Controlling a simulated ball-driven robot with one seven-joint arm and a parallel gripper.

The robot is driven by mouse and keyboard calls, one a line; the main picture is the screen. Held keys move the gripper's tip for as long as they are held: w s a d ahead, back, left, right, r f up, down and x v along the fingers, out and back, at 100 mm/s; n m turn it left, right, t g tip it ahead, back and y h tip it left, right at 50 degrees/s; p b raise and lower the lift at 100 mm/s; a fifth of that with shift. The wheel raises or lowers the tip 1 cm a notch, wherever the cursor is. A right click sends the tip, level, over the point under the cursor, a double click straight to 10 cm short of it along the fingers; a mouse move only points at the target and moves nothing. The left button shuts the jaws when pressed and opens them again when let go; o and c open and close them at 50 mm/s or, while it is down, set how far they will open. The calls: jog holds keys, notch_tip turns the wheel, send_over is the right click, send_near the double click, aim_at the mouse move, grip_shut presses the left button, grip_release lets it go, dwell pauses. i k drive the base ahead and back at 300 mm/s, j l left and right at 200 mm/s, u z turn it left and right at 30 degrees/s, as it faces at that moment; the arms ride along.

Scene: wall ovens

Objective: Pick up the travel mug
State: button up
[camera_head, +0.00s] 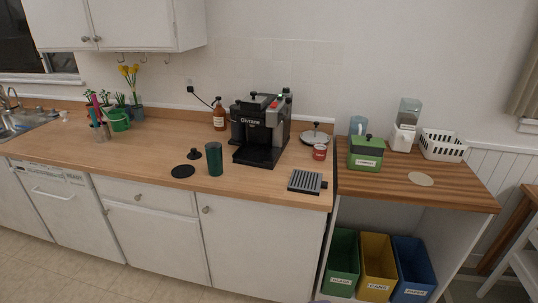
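The travel mug, a dark green cylinder (215,159), stands upright on the wooden counter, near its front edge and left of the black coffee machine (261,130). Its top looks open, and a black lid-like piece with a knob (194,153) sits just to its left. A flat black disc (183,171) lies in front of that piece. Nothing touches the mug. My gripper is not in view.
The counter (140,160) has free room left of the black disc. A grey slotted tray (306,182) and a red can (319,152) are to the right. A green box (366,153) stands on the side counter, above several coloured bins. Floor (60,270) shows at lower left.

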aim_at(215, 159)
jog(key=i+l, duration=0.1)
jog(key=i, duration=1.1)
jog(key=i+u, duration=0.45)
jog(key=i+l+u, duration=0.25)
jog(key=u, duration=0.15)
jog(key=i+l+u, duration=0.85)
jog(key=i+l, duration=0.15)
